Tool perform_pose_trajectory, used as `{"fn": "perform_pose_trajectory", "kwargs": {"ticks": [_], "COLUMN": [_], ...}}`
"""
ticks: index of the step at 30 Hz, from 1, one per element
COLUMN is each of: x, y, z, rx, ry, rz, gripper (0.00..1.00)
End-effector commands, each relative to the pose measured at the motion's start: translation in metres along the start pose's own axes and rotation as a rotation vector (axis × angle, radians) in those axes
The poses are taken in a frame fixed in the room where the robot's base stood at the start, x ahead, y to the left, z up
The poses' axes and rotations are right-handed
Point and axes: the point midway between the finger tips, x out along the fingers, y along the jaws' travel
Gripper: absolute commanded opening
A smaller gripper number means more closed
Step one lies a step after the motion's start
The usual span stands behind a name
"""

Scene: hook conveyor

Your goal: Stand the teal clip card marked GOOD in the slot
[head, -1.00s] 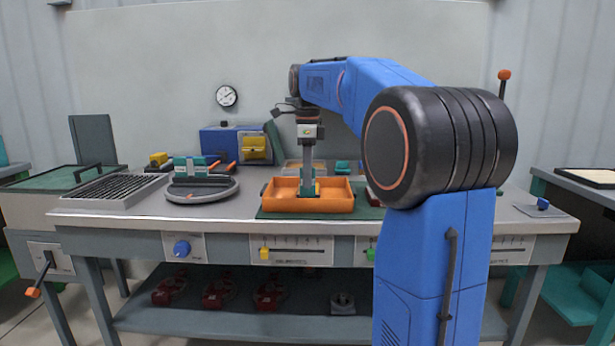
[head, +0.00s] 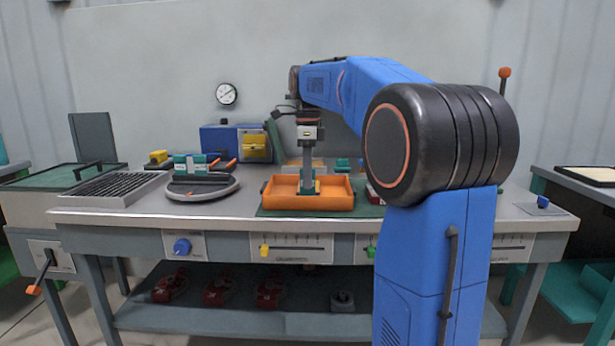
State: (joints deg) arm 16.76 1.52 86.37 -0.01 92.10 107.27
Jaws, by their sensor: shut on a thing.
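My gripper (head: 308,184) points straight down into an orange tray (head: 335,203) on the bench. It is shut on a small teal piece (head: 307,190) low inside the tray, mostly hidden by the fingers and the tray's front wall. I cannot read any mark on it, so I cannot tell whether it says GOOD. A bit of yellow shows just right of the fingers. On the left, teal cards (head: 189,164) with pale labels stand upright in a dark holder (head: 199,180) on a round grey turntable (head: 203,192). Their lettering is too small to read.
A grey ribbed rack (head: 115,188) lies left of the turntable. A blue box (head: 218,140) with a yellow front part stands behind. A small teal block (head: 343,163) lies behind the tray. Red parts (head: 220,291) lie on the lower shelf.

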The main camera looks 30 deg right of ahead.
Motion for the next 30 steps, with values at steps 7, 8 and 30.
{"fn": "perform_pose_trajectory", "kwargs": {"ticks": [7,8,30], "x": [0.003,0.003,0.012], "y": [0.0,0.0,0.0], "z": [0.0,0.0,0.0], "rx": [0.0,0.0,0.0], "ry": [0.0,0.0,0.0], "rz": [0.0,0.0,0.001], "gripper": [0.0,0.0,0.0]}}
